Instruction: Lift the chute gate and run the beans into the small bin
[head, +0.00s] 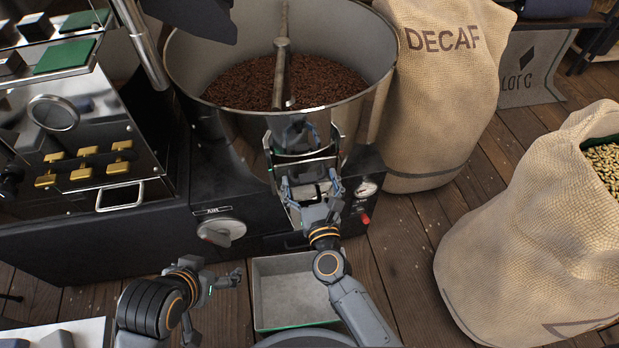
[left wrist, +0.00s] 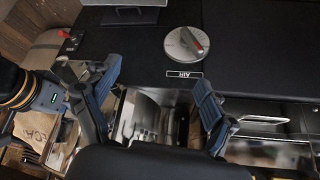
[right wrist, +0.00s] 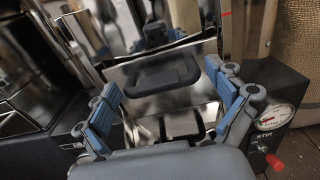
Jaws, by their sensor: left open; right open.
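The steel chute gate (head: 303,168) is on the front of the round drum. In the right wrist view it is a shiny plate with a dark handle (right wrist: 158,76). My right gripper (head: 309,187) is open in front of the gate, with one finger to each side of the plate's middle; I cannot tell whether it touches. Dark roasted beans (head: 240,84) lie in the drum. The small grey bin (head: 262,287) stands below the chute, and no beans show in it. My left gripper (head: 236,277) is open and empty, left of the bin.
The black roaster base carries an AIR knob (head: 221,231), a gauge (head: 367,188) and a red switch (head: 366,219). A DECAF sack (head: 437,100) stands behind right and an open bean sack (head: 530,250) at the right. Wooden floor is clear between bin and sack.

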